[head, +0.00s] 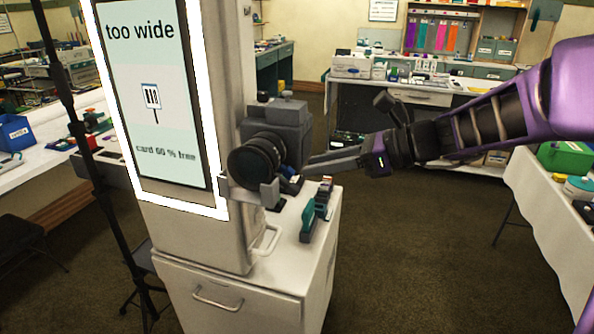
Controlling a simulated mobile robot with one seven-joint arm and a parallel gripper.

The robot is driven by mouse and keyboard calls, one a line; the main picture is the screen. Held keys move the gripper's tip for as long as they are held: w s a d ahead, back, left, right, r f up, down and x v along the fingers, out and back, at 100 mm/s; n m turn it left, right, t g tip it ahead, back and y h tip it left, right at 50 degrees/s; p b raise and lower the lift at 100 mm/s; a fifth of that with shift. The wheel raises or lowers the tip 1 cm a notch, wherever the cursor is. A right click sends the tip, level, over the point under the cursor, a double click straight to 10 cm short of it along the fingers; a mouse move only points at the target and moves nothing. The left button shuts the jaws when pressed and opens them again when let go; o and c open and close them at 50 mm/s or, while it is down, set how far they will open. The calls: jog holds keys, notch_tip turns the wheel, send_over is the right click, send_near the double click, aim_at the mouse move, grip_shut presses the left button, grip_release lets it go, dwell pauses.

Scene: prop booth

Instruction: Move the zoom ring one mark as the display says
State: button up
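A dark camera (285,128) stands at the booth column, with its black lens (250,165) pointing toward the lower left. The zoom ring is part of the ribbed lens barrel; its marks are too small to read. The lit display (150,95) reads "too wide" above a small picture of a striped card and "card 60 % tree" or "free" below. My gripper (308,168) reaches in from the right, its fingers pointing left just beside the lens. The fingers overlap in this view, so I cannot tell their gap or whether they touch the ring.
A white cabinet (225,290) with a handle carries small coloured items (315,212) below my gripper. A dark stand pole (75,130) rises at the left. Tables with clutter line both sides. The carpet (420,240) between cabinet and right table (545,205) is clear.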

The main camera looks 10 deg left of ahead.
aim_at(292, 170)
jog(key=x, duration=0.5)
grip_shut()
